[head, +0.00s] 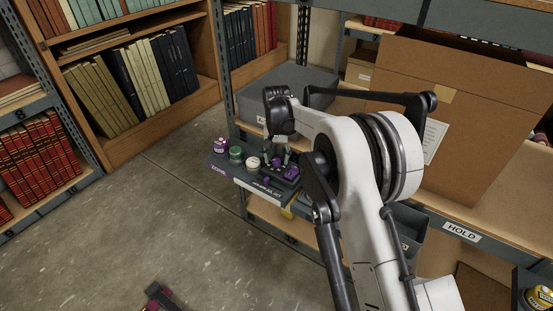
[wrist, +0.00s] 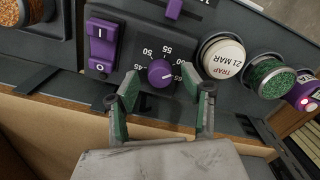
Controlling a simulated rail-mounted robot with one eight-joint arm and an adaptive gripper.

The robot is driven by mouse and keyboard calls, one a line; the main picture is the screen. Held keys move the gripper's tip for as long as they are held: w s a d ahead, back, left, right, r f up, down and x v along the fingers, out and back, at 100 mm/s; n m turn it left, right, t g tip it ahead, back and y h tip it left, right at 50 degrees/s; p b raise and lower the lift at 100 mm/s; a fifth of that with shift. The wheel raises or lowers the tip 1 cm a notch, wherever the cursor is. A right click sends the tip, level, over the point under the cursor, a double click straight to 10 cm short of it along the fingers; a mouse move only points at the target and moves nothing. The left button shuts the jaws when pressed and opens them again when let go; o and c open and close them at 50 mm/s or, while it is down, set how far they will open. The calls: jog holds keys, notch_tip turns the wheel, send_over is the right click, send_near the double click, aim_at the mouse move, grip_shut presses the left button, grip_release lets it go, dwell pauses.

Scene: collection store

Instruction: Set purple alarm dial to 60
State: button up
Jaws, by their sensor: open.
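The purple dial (wrist: 161,73) sits on a dark control panel (wrist: 135,28) in the wrist view, with white scale numbers such as 50 and 55 around it. The scale appears upside down, and I cannot surely read which number the dial points to. My gripper (wrist: 162,78) is open, with one green-padded finger on each side of the dial; I cannot tell whether either touches it. In the head view my gripper (head: 272,163) is over the panel at the shelf's front edge and hides the dial.
A purple rocker switch (wrist: 102,45) and a purple slider (wrist: 173,8) are close to the dial. A cream-lidded jar (wrist: 222,57) stands right beside one finger, then a green jar (wrist: 265,75). A large cardboard box (head: 450,110) stands on the shelf behind my arm. The floor (head: 160,220) is mostly clear.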

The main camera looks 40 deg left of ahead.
aim_at(277, 160)
notch_tip(277, 160, up, 11)
jog(key=shift+r, duration=0.15)
dwell(0.5)
